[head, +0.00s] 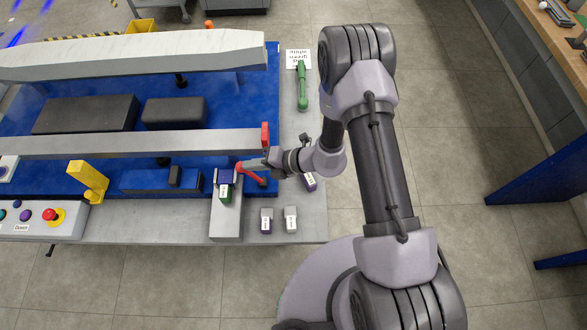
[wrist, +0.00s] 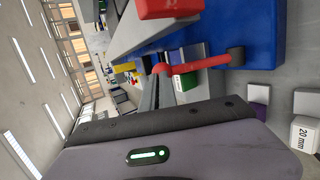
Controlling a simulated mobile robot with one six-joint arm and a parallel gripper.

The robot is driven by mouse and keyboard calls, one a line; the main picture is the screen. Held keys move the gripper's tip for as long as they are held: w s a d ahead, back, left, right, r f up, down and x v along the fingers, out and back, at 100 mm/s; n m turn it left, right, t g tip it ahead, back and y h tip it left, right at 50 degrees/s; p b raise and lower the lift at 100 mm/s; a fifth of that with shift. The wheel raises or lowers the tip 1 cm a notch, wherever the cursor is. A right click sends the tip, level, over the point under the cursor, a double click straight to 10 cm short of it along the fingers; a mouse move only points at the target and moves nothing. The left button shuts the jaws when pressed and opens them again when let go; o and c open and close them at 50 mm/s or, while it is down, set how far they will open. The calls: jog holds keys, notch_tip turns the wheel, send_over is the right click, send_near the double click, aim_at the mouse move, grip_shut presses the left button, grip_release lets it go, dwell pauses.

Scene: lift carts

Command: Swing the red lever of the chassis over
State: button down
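The red lever (head: 254,176) is on the chassis at the right end of the blue cart deck. In the wrist view the fingers (wrist: 158,80) lie close together there. I cannot tell whether they are clamped on the lever or only around or touching it.
A red block (wrist: 170,8) on the grey beam (head: 130,143) is close above the gripper. A green tool (head: 302,86) lies behind.

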dwell(0.4)
jog(key=a+r+p+v, duration=0.1)
jog(key=p+v, duration=0.3)
jog(key=v, duration=1)
notch_tip(320, 180, up, 6)
jog(key=n+g+b, duration=0.2)
jog(key=n+b, duration=0.3)
jog(key=n, duration=0.3)
jog(key=s+d+r+n+t+h+b, duration=0.2)
jog(key=s+d+r+n+h+b, duration=0.2)
jog(key=n, duration=0.8)
jog(key=s+d+r+n+t+h+b, duration=0.2)
jog(key=s+d+r+n+h+b, duration=0.3)
jog(key=n, duration=0.8)
jog(key=s+b, duration=0.3)
jog(key=s, duration=0.2)
jog(key=shift+d+r+t+h, duration=0.3)
jog(key=shift+d+r, duration=0.05)
jog(key=shift+r, duration=0.05)
jog(key=shift+s, duration=0.15)
